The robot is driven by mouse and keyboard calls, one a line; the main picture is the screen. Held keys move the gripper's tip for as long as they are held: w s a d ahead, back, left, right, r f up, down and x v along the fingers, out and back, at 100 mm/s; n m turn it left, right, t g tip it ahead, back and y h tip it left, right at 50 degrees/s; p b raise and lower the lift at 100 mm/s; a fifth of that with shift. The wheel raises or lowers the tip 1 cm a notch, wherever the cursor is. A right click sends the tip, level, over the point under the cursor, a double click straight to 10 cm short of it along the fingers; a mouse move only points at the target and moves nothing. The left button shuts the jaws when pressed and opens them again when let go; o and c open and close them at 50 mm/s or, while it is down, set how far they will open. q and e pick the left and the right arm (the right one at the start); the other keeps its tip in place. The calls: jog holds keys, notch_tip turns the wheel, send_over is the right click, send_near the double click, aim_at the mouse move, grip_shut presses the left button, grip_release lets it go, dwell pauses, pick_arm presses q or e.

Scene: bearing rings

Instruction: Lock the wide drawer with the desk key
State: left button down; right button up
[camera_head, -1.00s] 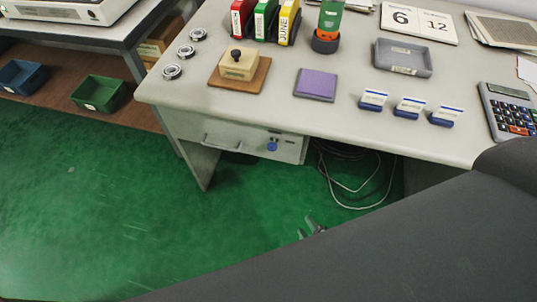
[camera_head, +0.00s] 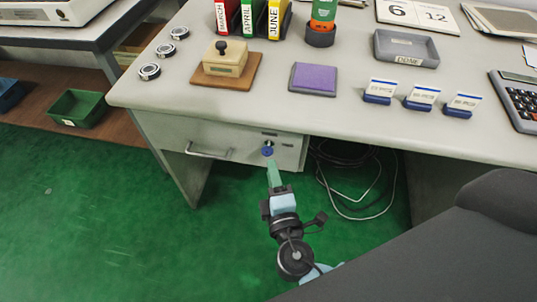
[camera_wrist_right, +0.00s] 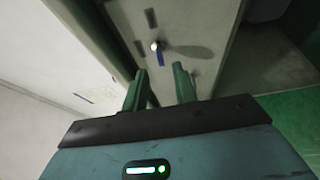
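The wide drawer (camera_head: 225,145) is under the desk and looks closed, with a metal bar handle (camera_head: 208,153). A small blue key (camera_head: 268,151) sits at the lock on the right part of its front. My right gripper (camera_head: 271,165) is just below and in front of the key. In the right wrist view, the two green fingers of my right gripper (camera_wrist_right: 160,72) are apart with nothing between them. The blue key (camera_wrist_right: 161,55) shows just beyond their tips, in line with the gap. My left gripper is not in view.
The desk top (camera_head: 200,100) overhangs the drawer front. Cables (camera_head: 345,185) hang under the desk to the right of the drawer. A wooden stamp (camera_head: 225,58), a purple pad (camera_head: 313,79) and bearing rings (camera_head: 165,50) stand on the desk. Green floor lies open in front.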

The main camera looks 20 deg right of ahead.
jog(key=x, duration=0.5)
jog(key=shift+w, duration=0.3)
grip_shut()
